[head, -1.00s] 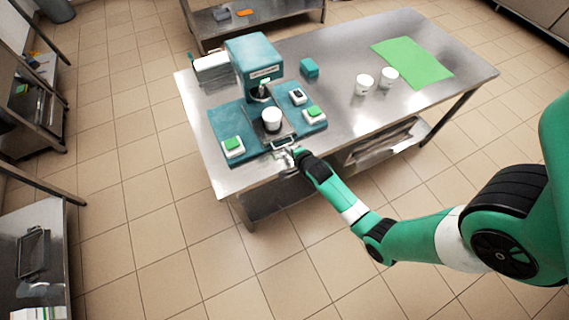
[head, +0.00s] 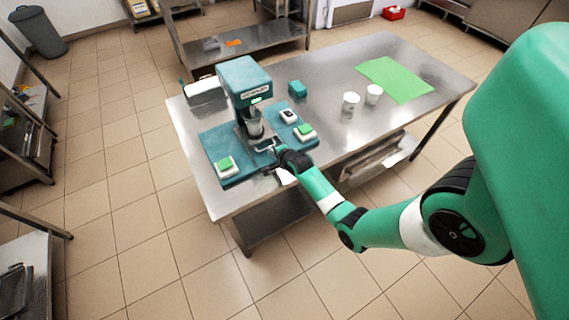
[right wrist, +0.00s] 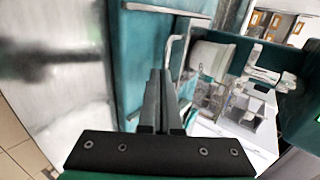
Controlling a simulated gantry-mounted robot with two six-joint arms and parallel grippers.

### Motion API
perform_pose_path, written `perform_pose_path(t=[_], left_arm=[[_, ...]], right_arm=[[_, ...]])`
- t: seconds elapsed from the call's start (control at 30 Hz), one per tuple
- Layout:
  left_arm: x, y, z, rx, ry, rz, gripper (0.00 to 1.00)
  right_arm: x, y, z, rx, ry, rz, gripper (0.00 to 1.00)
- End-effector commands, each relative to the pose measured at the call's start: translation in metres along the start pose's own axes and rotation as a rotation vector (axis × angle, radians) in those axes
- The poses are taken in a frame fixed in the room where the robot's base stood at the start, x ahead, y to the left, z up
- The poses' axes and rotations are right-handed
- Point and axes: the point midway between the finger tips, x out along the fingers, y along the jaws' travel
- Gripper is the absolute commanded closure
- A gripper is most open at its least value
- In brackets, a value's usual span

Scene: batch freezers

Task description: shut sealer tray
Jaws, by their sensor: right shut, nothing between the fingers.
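The teal sealer (head: 244,82) stands on the steel table. Its tray (head: 263,146), with a metal front handle, sits close in under the sealer's head. A cup (head: 255,126) stands in the tray under the head, its upper part in shadow. My right gripper (head: 278,150) is at the tray's front by the handle, partly hidden by my wrist. In the right wrist view its fingers (right wrist: 160,78) are together with nothing between them, close to a bent metal bar (right wrist: 176,58) that looks like the handle. I cannot tell if they touch. My left gripper is not in view.
Green-topped button boxes (head: 226,164) and (head: 305,132) flank the tray on the teal base. A small teal block (head: 297,89) is behind. The table's middle is clear.

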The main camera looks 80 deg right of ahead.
Motion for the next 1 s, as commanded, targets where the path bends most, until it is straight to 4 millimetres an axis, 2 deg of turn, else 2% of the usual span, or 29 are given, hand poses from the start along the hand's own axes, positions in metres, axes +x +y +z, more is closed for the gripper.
perform_pose_path(t=[0.03,0.2,0.4,0.53,0.9,1.0], left_arm=[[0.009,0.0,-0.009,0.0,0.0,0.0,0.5],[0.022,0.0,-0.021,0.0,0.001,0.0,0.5],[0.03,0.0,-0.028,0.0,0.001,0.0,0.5],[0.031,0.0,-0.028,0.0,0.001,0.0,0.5],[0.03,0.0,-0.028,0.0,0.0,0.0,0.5],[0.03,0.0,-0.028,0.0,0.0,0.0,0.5]], right_arm=[[-0.016,-0.004,0.001,0.0,-0.001,0.002,1.0],[-0.059,-0.002,0.002,-0.001,-0.003,0.001,1.0],[-0.092,0.0,0.002,0.0,-0.004,-0.001,1.0],[-0.099,0.001,0.002,0.0,-0.004,-0.001,1.0],[-0.099,0.002,0.003,0.0,-0.005,-0.001,1.0],[-0.099,-0.002,0.017,-0.019,-0.031,-0.008,1.0]])
